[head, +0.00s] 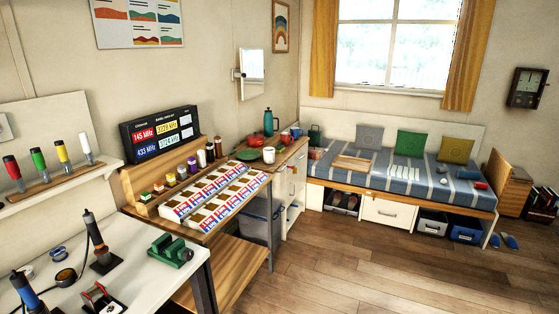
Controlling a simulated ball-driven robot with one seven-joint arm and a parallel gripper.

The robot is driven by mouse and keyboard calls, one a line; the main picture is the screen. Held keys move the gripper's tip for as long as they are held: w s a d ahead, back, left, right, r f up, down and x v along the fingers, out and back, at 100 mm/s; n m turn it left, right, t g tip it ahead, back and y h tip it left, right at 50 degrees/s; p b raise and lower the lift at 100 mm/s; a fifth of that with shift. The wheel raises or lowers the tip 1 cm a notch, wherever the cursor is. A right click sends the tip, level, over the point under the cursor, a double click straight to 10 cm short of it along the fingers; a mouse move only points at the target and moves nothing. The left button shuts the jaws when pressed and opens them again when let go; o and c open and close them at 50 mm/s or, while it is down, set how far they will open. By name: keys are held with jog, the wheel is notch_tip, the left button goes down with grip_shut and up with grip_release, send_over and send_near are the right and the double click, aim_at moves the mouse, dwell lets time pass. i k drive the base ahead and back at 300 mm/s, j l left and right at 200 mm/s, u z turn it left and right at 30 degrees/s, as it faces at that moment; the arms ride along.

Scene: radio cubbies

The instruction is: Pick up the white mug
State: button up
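The white mug (269,155) appears small in the head view. It stands upright on the far end of the long wooden counter along the left wall, near the cabinet. A teal bottle (268,122) rises farther back. The mug's handle is too small to make out. My gripper is not in view.
A white workbench (145,282) with tools and a green vise (170,250) fills the near left. Patterned panels (215,192) cover the counter's front. A daybed (400,180) stands at the back right. The wooden floor (380,270) is clear.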

aim_at(269, 153)
jog(key=i+l, duration=0.1)
jog(key=i, duration=1.85)
jog(key=j+u, duration=0.05)
jog(key=j, duration=0.05)
